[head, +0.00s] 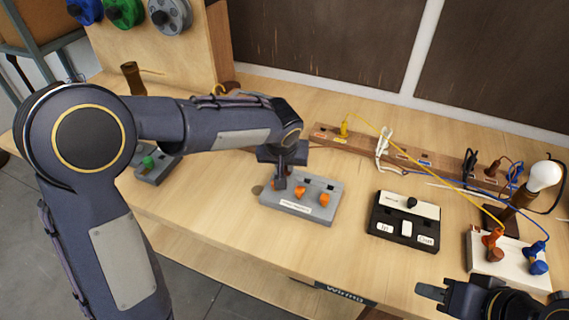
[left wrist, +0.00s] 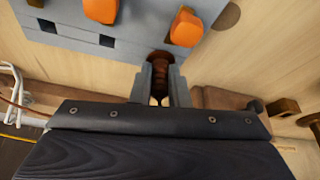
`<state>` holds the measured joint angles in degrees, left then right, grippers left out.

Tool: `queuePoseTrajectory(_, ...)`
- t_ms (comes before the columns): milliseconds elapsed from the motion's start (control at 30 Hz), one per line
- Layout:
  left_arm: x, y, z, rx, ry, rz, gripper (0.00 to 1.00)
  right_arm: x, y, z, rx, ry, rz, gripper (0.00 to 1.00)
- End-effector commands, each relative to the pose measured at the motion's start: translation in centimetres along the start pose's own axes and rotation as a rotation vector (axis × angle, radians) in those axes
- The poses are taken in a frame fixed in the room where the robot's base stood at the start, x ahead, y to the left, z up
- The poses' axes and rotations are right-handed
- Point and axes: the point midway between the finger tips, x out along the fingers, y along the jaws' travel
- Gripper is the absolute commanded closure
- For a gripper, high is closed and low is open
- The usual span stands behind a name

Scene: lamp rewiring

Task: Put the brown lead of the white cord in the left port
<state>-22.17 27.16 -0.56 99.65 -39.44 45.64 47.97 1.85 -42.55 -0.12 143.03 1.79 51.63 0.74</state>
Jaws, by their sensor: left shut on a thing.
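The grey connector block (head: 322,187) has orange levers and dark square ports, and lies on the bench in the head view. Its face also shows in the left wrist view (left wrist: 75,38). My left gripper (head: 281,184) is at the block's left end, shut on the ridged brown lead (left wrist: 161,68). The lead's end meets the block's edge beside an orange lever (left wrist: 186,27). The fingers hide the port there, and I cannot tell how deep the lead sits. The white cord (head: 382,142) lies behind the block. My right gripper (head: 432,291) is at the lower right, apart from everything.
A wooden power strip (head: 325,132) with plugs runs along the back. A black-and-white switch box (head: 405,220) stands right of the block. A white lamp base (head: 512,264) and bulb (head: 543,177) are further right. A small grey block with a green part (head: 150,163) is left.

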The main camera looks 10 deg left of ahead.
Motion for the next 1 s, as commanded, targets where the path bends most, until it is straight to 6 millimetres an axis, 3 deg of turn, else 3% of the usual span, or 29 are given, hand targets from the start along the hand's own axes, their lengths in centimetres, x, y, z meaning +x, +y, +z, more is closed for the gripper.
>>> queuePoseTrajectory(500, 0.56, 0.0, 0.22, 0.0, 0.001, 0.0, 1.0, 0.57, 0.26, 0.29, 0.0, 0.0, 0.0, 0.64)
queuePoseTrajectory(533, 0.51, 0.0, 0.2, 0.0, 0.001, 0.0, 0.82, 0.53, 0.24, 0.27, 0.0, 0.0, 0.0, 0.64)
queuePoseTrajectory(700, 0.49, 0.0, 0.19, 0.0, 0.0, 0.0, 0.6, 0.5, 0.23, 0.25, 0.0, 0.0, 0.0, 0.64)
queuePoseTrajectory(1000, 0.31, 0.01, 0.18, 0.0, 0.001, 0.0, 0.6, 0.51, 0.23, 0.26, 0.0, 0.0, 0.0, 0.64)
